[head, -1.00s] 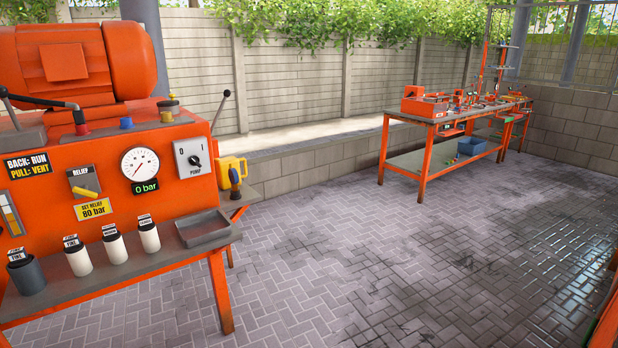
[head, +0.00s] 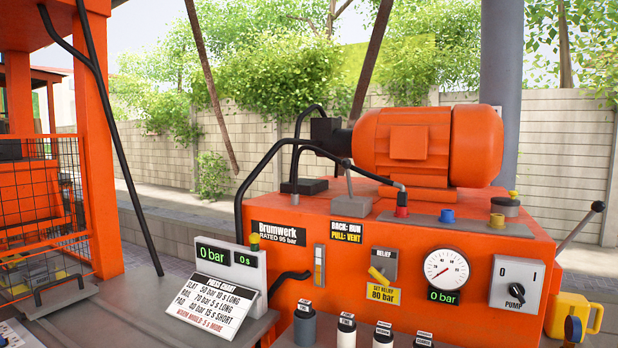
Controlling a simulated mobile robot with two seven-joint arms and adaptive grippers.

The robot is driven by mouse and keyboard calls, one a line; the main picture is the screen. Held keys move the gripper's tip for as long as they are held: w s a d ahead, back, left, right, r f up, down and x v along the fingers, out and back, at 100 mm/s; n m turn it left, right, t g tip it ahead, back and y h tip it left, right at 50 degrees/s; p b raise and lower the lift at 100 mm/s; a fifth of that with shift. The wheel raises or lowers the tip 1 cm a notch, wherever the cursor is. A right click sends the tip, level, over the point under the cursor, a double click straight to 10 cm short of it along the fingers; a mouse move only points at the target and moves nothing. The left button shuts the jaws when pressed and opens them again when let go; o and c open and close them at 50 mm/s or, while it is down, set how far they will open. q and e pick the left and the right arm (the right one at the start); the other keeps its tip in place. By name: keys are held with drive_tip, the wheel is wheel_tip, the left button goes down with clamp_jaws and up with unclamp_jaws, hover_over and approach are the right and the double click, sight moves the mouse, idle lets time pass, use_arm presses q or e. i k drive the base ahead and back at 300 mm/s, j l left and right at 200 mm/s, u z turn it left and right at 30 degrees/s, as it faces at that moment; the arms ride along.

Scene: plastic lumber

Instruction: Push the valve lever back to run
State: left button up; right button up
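The valve lever (head: 348,183) stands on a grey block (head: 352,208) on top of the orange power unit (head: 400,250). It is a short rod with a grey ball knob, close to upright in this view; whether it leans forward or back I cannot tell. The black-and-yellow label (head: 347,231) below it reads "BACK: RUN" and "PULL: VENT". The gauge (head: 446,268) reads 0 bar on its display. Neither of my grippers is in view.
Black hoses (head: 262,165) curve beside the lever, and the orange motor (head: 430,145) stands behind it. A second, black-knobbed lever (head: 580,226) sticks out at the right. A press chart (head: 216,307) stands front left, beside an orange mesh cage (head: 45,230).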

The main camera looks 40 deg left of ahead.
sight(346, 164)
drive_tip(key=i+l+u, duration=0.25)
drive_tip(key=u, duration=0.2)
drive_tip(key=i+l+u, duration=0.65)
drive_tip(key=l+u, duration=0.25)
drive_tip(key=l, duration=0.15)
drive_tip(key=l+u, duration=0.85)
drive_tip(key=l, duration=0.35)
